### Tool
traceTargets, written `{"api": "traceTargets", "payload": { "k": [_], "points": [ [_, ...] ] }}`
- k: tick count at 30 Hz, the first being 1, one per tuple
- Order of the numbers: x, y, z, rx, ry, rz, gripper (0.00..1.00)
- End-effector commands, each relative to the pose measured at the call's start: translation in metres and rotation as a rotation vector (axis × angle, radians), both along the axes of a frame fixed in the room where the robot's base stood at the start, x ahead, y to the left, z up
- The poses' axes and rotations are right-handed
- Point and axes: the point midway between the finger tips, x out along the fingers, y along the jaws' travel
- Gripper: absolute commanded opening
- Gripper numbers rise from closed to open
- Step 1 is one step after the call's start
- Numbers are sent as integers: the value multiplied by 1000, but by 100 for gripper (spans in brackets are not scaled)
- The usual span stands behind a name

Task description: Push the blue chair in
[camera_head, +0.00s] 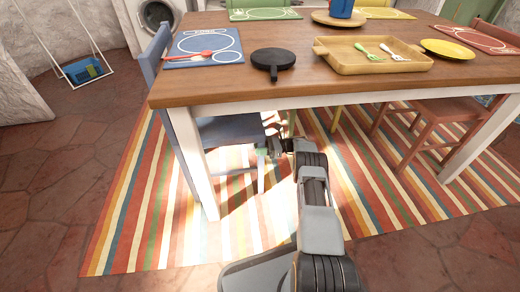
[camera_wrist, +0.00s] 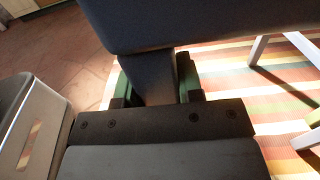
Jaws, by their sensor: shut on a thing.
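The blue chair (camera_head: 228,130) stands at the left end of the wooden table (camera_head: 215,90). Its backrest (camera_head: 155,55) rises at the table's left edge, and part of its seat is under the tabletop. My gripper (camera_head: 268,150) reaches below the table edge to a chair leg under the seat. In the wrist view the dark chair seat (camera_wrist: 200,22) fills the top, and my gripper (camera_wrist: 155,85) is shut on the chair leg (camera_wrist: 158,80), with a green finger on each side. The far legs of the chair are partly hidden by the table leg.
A white table leg (camera_head: 200,170) stands close to the chair. A red chair (camera_head: 430,120) is at the right. A striped rug (camera_head: 150,220) lies below. A black pan (camera_head: 272,60) and a wooden tray (camera_head: 340,62) are on the table.

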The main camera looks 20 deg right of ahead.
Motion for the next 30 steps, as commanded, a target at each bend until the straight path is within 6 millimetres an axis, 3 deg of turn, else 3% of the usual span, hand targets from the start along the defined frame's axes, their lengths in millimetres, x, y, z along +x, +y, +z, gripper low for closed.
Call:
{"api": "traceTargets", "payload": {
  "k": [13,14,15,22,30],
  "points": [
    [0,0,0,1,2,3,0],
    [0,0,0,1,2,3,37],
    [0,0,0,1,2,3,41],
    [0,2,0,0,1,6,63],
    [0,2,0,0,1,6,64]
  ]
}}
